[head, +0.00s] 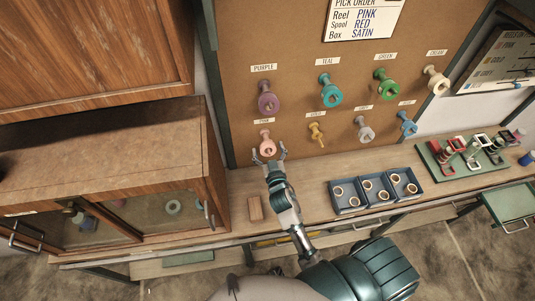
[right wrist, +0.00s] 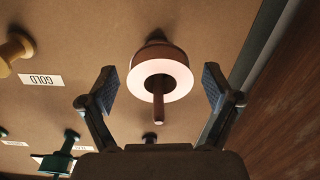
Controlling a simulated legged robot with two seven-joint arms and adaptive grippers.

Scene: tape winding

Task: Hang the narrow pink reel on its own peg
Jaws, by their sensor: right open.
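The narrow pink reel (head: 267,147) is on a peg at the lower left of the brown pegboard, below a small label (head: 264,121). In the right wrist view the pink reel (right wrist: 143,71) shows its pale round face, with the brown peg (right wrist: 158,103) sticking out through its hole. My right gripper (head: 268,154) is open in front of the board, just below the reel. In the right wrist view its two fingers stand apart on either side of the reel, with a gap on each side. My left gripper is not in view.
Purple (head: 268,98), teal (head: 331,92), green (head: 386,89) and other reels hang on the board (head: 300,60). Below, the counter holds a brown block (head: 255,208), blue trays (head: 348,209) with rings and a green rack (head: 437,171). A wooden cabinet (head: 100,160) stands at left.

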